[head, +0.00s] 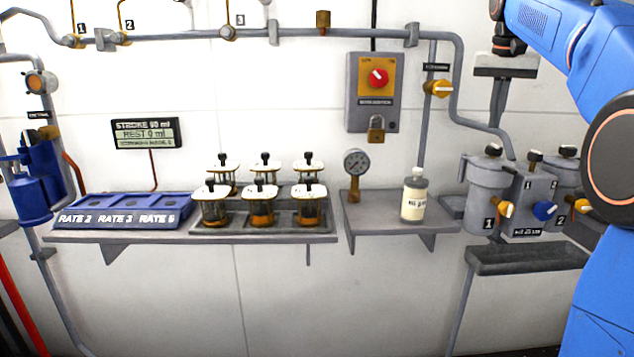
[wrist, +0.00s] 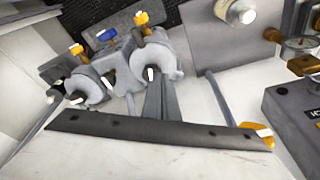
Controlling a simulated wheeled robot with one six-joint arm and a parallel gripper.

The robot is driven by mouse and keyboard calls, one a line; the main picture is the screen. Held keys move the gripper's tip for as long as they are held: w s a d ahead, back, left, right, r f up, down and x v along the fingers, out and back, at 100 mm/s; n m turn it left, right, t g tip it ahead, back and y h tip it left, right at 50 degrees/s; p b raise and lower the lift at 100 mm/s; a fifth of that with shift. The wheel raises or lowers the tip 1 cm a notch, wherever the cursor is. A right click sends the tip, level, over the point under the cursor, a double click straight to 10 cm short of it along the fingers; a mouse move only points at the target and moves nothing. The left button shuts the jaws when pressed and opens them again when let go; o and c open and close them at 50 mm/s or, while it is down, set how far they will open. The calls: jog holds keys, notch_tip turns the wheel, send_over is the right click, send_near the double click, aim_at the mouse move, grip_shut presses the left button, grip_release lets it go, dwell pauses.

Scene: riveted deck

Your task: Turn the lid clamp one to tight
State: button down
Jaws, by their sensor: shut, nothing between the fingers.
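The filter canister marked 1 (head: 487,195) hangs at the right of the wall in the head view. A small dark knob (head: 493,150) tops its lid and looks like lid clamp one. The canister also shows from above in the wrist view (wrist: 165,62), with a pale-tipped clamp (wrist: 150,73) on its lid. Whether the clamp is tight cannot be told. A second canister (head: 566,178) stands to its right in the head view, partly behind my arm.
A block with a blue knob (head: 545,210) sits between the canisters. Orange valves (head: 505,209) face the room. A grey ledge (head: 527,258) lies below. A bottle (head: 414,195) and gauge (head: 356,162) stand left on a shelf.

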jog(key=shift+s+d+f, duration=0.15)
jog(key=shift+d+f, duration=0.35)
jog(key=shift+f, duration=0.5)
jog(key=shift+s+d+f, duration=0.2)
jog(key=shift+d+f, duration=0.3)
jog(key=shift+f, duration=0.55)
jog(key=shift+s+d+f, duration=0.15)
jog(key=shift+d+f, duration=0.35)
jog(key=shift+f, duration=0.5)
jog(key=shift+w+a, duration=0.35)
jog(key=shift+a, duration=0.45)
jog(key=shift+w+a, duration=0.45)
jog(key=shift+a, duration=0.05)
jog(key=shift+a, duration=0.1)
jog(key=shift+s+a, duration=0.15)
jog(key=shift+s, duration=0.1)
jog(key=w+v, duration=0.1)
jog(key=v, duration=0.4)
jog(key=shift+d+r, duration=0.25)
jog(key=shift+r, duration=0.3)
